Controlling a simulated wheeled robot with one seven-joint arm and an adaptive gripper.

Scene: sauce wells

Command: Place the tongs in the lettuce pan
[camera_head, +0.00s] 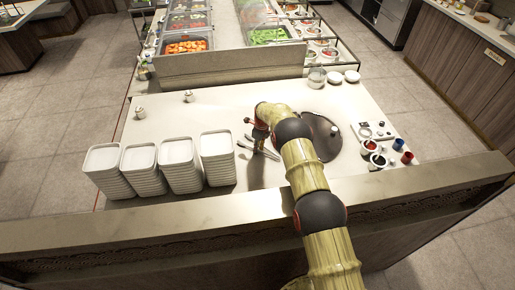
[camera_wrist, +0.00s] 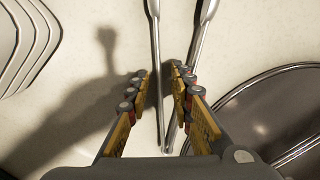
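The metal tongs (camera_wrist: 157,60) lie on the pale counter under my gripper, their two arms spread towards the top of the wrist view and meeting near the palm. In the head view the tongs (camera_head: 270,154) show partly beside my gripper (camera_head: 260,137). In the wrist view my gripper (camera_wrist: 160,72) is open above them; one tong arm runs between the fingers and the other passes partly behind the right finger. I cannot tell whether the fingers touch them. The lettuce pan (camera_head: 268,44), holding green leaves, is at the back, right of the tomato pan.
Stacks of white plates (camera_head: 176,150) stand left of my gripper. A dark round lid-like disc (camera_head: 326,143) lies to the right, with small sauce cups (camera_head: 378,160) beyond. A raised ledge (camera_head: 230,66) stands before the food pans (camera_head: 187,46).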

